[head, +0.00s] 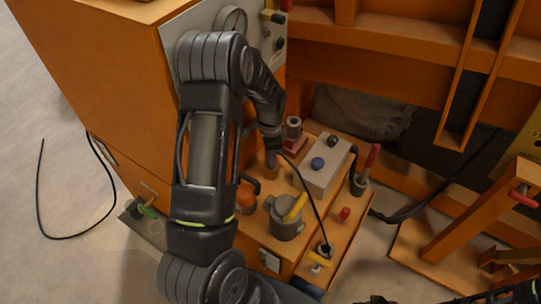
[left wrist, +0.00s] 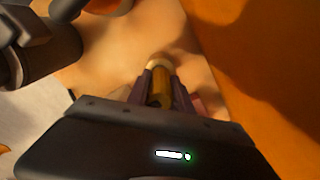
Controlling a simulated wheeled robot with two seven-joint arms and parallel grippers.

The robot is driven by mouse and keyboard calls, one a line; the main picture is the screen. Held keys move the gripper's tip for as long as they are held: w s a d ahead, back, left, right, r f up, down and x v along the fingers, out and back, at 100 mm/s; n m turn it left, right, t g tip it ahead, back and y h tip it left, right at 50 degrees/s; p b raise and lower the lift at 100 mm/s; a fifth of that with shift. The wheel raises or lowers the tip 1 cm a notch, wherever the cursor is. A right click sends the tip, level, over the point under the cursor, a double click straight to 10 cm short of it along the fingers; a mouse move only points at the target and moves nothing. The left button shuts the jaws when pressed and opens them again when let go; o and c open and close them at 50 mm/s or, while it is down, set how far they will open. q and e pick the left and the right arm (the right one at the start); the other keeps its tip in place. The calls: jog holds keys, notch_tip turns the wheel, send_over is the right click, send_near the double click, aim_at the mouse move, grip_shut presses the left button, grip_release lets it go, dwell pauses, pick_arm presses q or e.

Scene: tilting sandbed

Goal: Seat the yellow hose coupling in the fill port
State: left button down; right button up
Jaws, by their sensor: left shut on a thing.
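My left gripper (head: 271,155) points down over the back left of the orange deck, beside the tall cabinet. The left wrist view shows my left gripper (left wrist: 159,90) shut on a yellow-brown cylinder with a pale end, which looks like the yellow hose coupling (left wrist: 158,86). In the head view the fingers mostly hide it. A thin black hose runs from near the gripper to the deck's front right corner. I cannot tell which fitting is the fill port, or whether the coupling touches one. My right gripper is not in view.
A grey pot (head: 286,221) with a yellow handle stands in front of the gripper. A grey box (head: 323,167) with a blue knob is to its right. A red-handled tool (head: 369,160) stands beyond. The orange cabinet (head: 125,75) closes off the left.

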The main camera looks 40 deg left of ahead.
pick_arm(q)
jog(key=c, duration=1.1)
grip_release()
jog(key=shift+o, duration=0.2)
jog(key=shift+r, duration=3.9)
